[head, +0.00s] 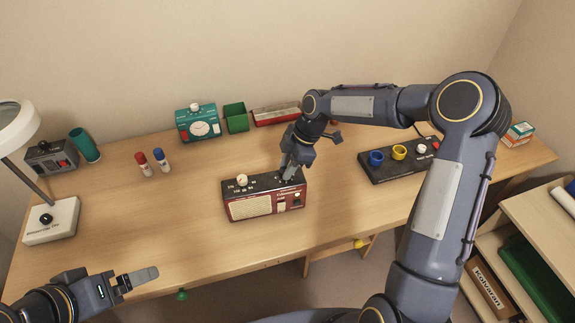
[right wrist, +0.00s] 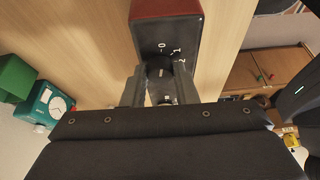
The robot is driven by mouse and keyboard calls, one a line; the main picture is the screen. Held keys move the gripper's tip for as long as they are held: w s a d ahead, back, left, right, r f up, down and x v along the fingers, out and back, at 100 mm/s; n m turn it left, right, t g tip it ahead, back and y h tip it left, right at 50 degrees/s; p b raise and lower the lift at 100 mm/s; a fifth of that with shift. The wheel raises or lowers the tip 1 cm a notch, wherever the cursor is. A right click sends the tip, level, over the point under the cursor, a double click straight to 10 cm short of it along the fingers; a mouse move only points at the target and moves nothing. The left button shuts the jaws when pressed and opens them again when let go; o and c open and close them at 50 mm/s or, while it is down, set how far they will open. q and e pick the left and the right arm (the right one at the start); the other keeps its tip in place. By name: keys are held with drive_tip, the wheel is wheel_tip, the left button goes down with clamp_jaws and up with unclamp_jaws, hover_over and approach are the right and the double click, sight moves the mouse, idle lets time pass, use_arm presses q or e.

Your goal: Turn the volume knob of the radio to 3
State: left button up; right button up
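The dark red radio (head: 265,207) stands on the desk with its black top facing up. A white knob (head: 242,180) sits at the top's left end. My right gripper (head: 287,175) points down at the right end of the top. In the right wrist view its two fingers (right wrist: 160,85) stand on either side of a dark knob (right wrist: 160,71) with a pale pointer line, roughly toward 0. The marks 0, 1 and 2 show beside it; others are hidden. I cannot tell whether the fingers press the knob. My left gripper (head: 142,278) is empty near the front edge.
A teal timer (head: 199,125), a green box (head: 236,118) and a red-and-grey item (head: 276,113) stand behind the radio. A black panel (head: 400,160) with coloured rings lies to the right. The desk beside the radio is clear.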

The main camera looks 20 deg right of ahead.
drive_tip(key=c, duration=0.4)
drive_tip(key=shift+o, duration=0.2)
drive_tip(key=shift+s+f+m+t+b, duration=0.15)
drive_tip(key=shift+m+t+b, duration=0.55)
drive_tip(key=shift+m+b, duration=1.15)
drive_tip(key=m+t+b, duration=0.1)
drive_tip(key=m+b, duration=0.2)
drive_tip(key=shift+s+a+h, duration=0.15)
drive_tip(key=shift+h, duration=0.25)
drive_tip(key=m+t+h+b, duration=0.1)
drive_tip(key=m+b, duration=0.2)
drive_tip(key=m, duration=0.2)
drive_tip(key=shift+s+a, duration=0.1)
drive_tip(key=shift+a, duration=0.05)
drive_tip(key=m+h+b, duration=0.1)
drive_tip(key=m, duration=0.1)
drive_tip(key=m+h+b, duration=0.1)
drive_tip(key=m, duration=0.1)
drive_tip(key=m+t+b, duration=0.1)
drive_tip(key=m, duration=0.1)
drive_tip(key=shift+a+h, duration=0.25)
drive_tip(key=shift+h, duration=0.15)
drive_tip(key=m+h+b, duration=0.1)
drive_tip(key=m, duration=0.2)
drive_tip(key=shift+a, duration=0.1)
drive_tip(key=shift+m+g+h+b, duration=0.3)
drive_tip(key=shift+m+h+b, duration=0.25)
drive_tip(key=shift+m, duration=0.9)
drive_tip(key=shift+r, duration=0.2)
